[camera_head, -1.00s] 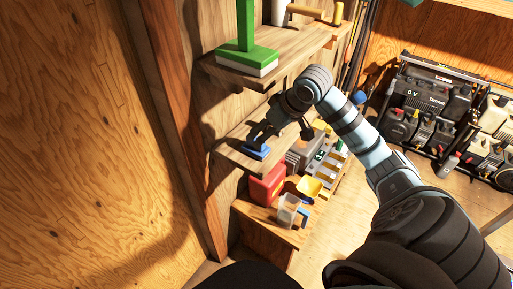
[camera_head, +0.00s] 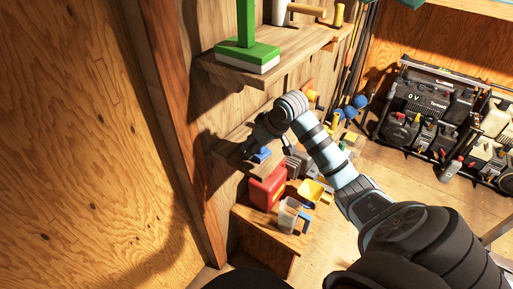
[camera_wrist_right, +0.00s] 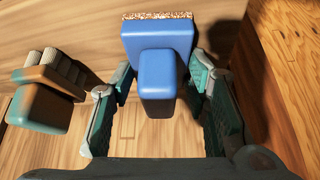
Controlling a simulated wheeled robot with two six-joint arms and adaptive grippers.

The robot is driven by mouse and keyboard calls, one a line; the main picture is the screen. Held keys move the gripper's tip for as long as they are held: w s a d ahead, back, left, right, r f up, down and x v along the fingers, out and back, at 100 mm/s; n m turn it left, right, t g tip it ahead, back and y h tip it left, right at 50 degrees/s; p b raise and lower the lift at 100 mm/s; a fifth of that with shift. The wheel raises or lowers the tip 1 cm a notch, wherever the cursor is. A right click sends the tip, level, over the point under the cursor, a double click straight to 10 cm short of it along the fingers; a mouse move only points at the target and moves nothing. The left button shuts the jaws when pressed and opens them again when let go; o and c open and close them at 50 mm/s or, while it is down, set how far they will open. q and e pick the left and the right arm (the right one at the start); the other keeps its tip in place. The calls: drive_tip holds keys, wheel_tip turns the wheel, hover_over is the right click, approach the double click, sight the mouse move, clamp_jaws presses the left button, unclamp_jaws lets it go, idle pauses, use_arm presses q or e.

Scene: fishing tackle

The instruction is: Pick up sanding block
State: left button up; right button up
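The sanding block (camera_wrist_right: 157,40) is blue, with a raised blue grip (camera_wrist_right: 158,78) and a speckled, gritty edge. In the head view it shows as a small blue shape (camera_head: 262,155) on the middle wooden shelf, partly covered by my right gripper. My right gripper (camera_wrist_right: 160,88) is open, its teal-padded fingers on either side of the raised grip with gaps between. In the head view the right gripper (camera_head: 254,146) is just over the block, at the shelf. My left gripper is not in view.
A teal-handled brush (camera_wrist_right: 38,107) lies left of the block in the wrist view. An upper shelf (camera_head: 284,57) with a green-and-white tool (camera_head: 247,52) is above my right gripper. A red box (camera_head: 268,187) and yellow scoop (camera_head: 310,191) stand below.

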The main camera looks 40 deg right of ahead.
drive_tip(key=c, duration=0.4)
drive_tip(key=shift+r, duration=0.3)
wheel_tip(320, 180, up, 3)
drive_tip(key=shift+r+p, duration=0.1)
drive_tip(key=shift+p, duration=0.55)
drive_tip(key=s+d+p, duration=0.1)
drive_tip(key=s+p, duration=1)
drive_tip(key=s, duration=0.7)
drive_tip(key=shift+d+p, duration=0.35)
drive_tip(key=shift+p, duration=0.05)
